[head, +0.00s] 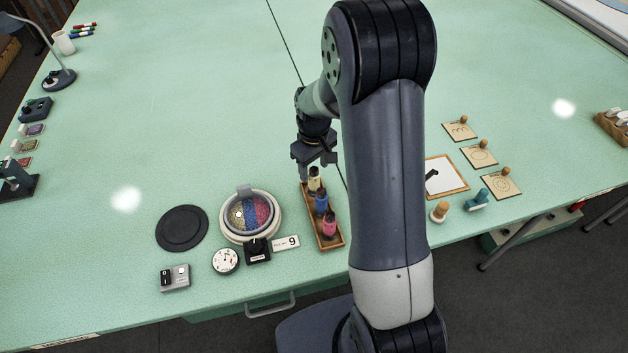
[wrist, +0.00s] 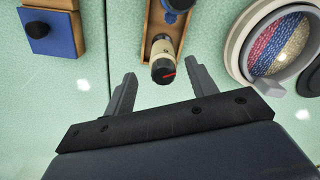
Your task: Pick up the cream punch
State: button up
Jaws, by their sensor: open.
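The cream punch (head: 314,184) stands at the far end of a narrow wooden tray (head: 333,241), in line with a blue punch (head: 322,201) and a pink punch (head: 330,226). In the wrist view the cream punch (wrist: 162,47) shows a pale body and a black cap with a red mark. My gripper (head: 318,168) is open just above and behind it in the head view. In the wrist view my gripper (wrist: 161,80) has its two fingers spread on either side of the cap, with gaps on both sides. The gripper holds nothing.
A round bowl (head: 249,215) of coloured beads stands left of the tray, with a dial (head: 225,261) and a number card (head: 286,243) nearby. A dark disc (head: 181,229) lies farther left. Wooden stamp plates (head: 479,155) are at right. The table behind the gripper is clear.

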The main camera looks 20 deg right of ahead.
aim_at(314, 178)
jog(key=shift+s+a+f+p, duration=0.15)
jog(key=shift+f+p, duration=0.1)
jog(key=shift+f, duration=0.9)
jog(key=shift+s+f+p, duration=0.15)
jog(key=shift+f+p, duration=0.1)
jog(key=shift+f, duration=0.9)
jog(key=shift+c, duration=0.2)
jog(key=c, duration=1)
jog(key=shift+r, duration=0.15)
notch_tip(314, 178, up, 10)
jog(key=shift+f+b, duration=0.1)
jog(key=shift+b, duration=0.6)
